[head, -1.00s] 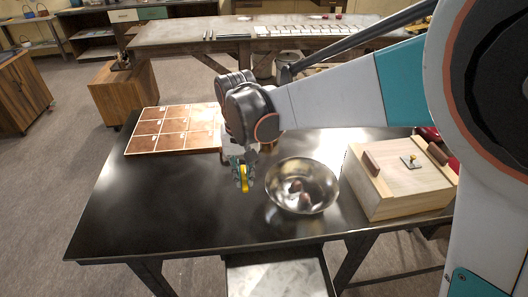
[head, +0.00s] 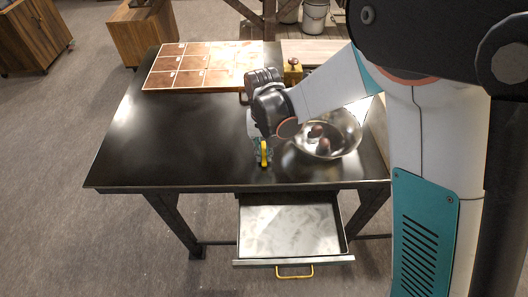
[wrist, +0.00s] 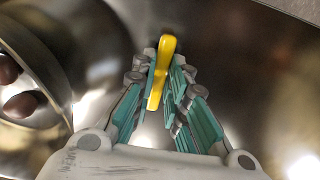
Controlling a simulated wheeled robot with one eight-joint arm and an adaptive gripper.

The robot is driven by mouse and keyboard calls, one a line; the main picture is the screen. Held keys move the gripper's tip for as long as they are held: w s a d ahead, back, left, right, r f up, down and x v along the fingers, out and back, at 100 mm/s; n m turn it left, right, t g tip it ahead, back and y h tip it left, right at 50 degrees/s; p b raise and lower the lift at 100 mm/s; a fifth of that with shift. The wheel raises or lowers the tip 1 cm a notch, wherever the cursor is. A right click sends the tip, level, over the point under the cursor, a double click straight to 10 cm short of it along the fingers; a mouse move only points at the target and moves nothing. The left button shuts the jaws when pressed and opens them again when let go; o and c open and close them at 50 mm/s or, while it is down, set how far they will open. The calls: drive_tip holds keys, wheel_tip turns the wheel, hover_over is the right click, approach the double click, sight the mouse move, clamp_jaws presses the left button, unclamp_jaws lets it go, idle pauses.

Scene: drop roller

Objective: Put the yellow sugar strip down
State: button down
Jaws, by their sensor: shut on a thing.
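The yellow sugar strip (head: 264,152) is held in my gripper (head: 263,157), just left of the metal bowl and over the dark table near its front edge. In the wrist view the yellow strip (wrist: 161,72) stands out between the teal fingers of my gripper (wrist: 165,85), which are shut on it. Its far end sticks out past the fingertips. I cannot tell whether the strip touches the tabletop.
A steel bowl (head: 299,143) with brown egg-like things stands right of my gripper; it also shows at the left of the wrist view (wrist: 42,60). A tiled board (head: 190,68) lies at the back left. An open, empty drawer (head: 290,230) juts out in front. The table's left side (head: 150,145) is clear.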

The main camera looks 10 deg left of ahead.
sight(263, 153)
drive_tip(key=shift+f, duration=0.4)
drive_tip(key=shift+f, duration=0.2)
drive_tip(key=c, duration=1.6)
unclamp_jaws()
drive_tip(key=shift+r, duration=0.15)
wheel_tip(263, 153, up, 12)
drive_tip(key=p, duration=0.2)
drive_tip(key=shift+r+p, duration=0.1)
drive_tip(key=shift+p, duration=0.25)
